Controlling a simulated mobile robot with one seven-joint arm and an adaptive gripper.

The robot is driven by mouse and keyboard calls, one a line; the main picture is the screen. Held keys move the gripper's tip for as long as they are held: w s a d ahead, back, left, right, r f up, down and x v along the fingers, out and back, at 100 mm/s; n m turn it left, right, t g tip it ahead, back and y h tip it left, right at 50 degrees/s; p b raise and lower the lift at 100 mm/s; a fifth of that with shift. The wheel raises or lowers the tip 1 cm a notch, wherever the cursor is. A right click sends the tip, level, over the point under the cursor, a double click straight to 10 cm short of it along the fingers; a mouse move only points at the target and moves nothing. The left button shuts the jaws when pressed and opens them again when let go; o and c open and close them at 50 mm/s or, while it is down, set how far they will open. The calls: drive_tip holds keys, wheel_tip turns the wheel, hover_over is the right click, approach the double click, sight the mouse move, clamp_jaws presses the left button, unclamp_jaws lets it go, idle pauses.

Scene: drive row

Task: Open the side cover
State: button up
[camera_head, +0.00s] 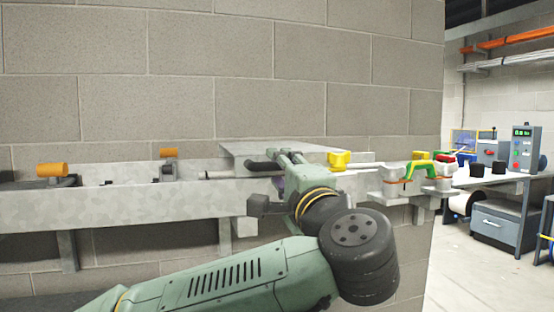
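A flat grey metal cover (240,148) lies level on top of the long galvanised beam against the block wall; I take it to be the side cover. A dark rounded bar (263,166), maybe its handle, shows at its front edge. My gripper (290,157) is at the front edge of the cover, just right of the dark bar. My own wrist and arm hide much of the gripper. I cannot tell whether its fingers are open, shut or touching the bar.
A yellow knob (338,160) stands right of my gripper. A green-yellow cable (425,165) arches over terminals farther right. Orange rollers (51,169) sit along the beam at left. The block wall is close behind. A bench (500,182) with instruments stands at right, with open floor before it.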

drive_tip(key=shift+x, duration=1.25)
drive_tip(key=shift+c, duration=0.5)
clamp_jaws()
